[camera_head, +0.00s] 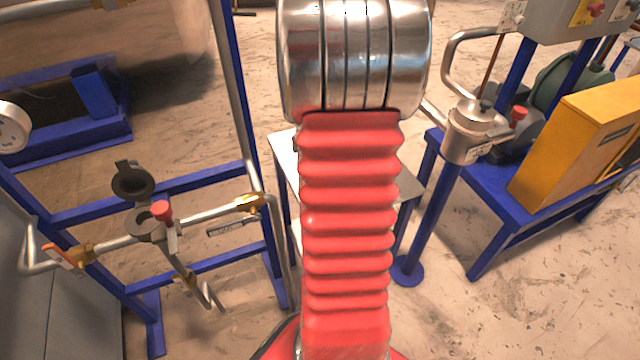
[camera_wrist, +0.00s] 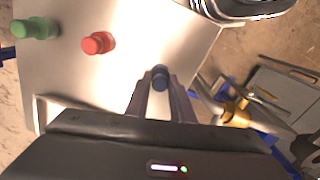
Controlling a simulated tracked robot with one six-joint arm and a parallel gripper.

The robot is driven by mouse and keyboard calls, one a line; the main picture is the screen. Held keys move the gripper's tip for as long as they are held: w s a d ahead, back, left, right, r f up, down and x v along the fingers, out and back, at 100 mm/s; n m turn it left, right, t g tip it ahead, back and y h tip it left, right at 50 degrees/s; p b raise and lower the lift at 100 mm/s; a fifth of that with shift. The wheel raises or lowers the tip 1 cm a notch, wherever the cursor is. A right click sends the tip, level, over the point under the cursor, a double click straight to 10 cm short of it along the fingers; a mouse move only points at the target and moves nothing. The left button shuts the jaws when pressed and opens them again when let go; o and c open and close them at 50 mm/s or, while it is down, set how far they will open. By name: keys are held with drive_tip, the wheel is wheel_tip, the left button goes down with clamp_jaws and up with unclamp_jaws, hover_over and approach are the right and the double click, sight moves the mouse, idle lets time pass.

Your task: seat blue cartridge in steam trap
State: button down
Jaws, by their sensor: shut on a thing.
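In the wrist view, my gripper (camera_wrist: 161,88) is shut on the blue cartridge (camera_wrist: 160,72), whose rounded end shows between the fingertips. The pale table top (camera_wrist: 130,35) lies beneath; I cannot tell whether the cartridge touches it. In the head view, my red-sleeved arm hides my gripper and the cartridge. A pipe fitting (camera_head: 148,224) with an open black cap (camera_head: 132,181) sits on the left pipework, apart from my arm. It looks like the steam trap, but its label is not readable.
A red cartridge (camera_wrist: 97,43) and a green cartridge (camera_wrist: 36,28) stand on the table top. In the head view, blue frame posts (camera_head: 238,90) and pipes stand left of my arm. A metal canister (camera_head: 474,130) on a blue post and a yellow box (camera_head: 575,145) are at the right.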

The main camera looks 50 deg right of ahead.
idle(0.3)
wheel_tip(320, 180, up, 10)
idle(0.5)
drive_tip(key=shift+a+f, duration=0.15)
idle(0.5)
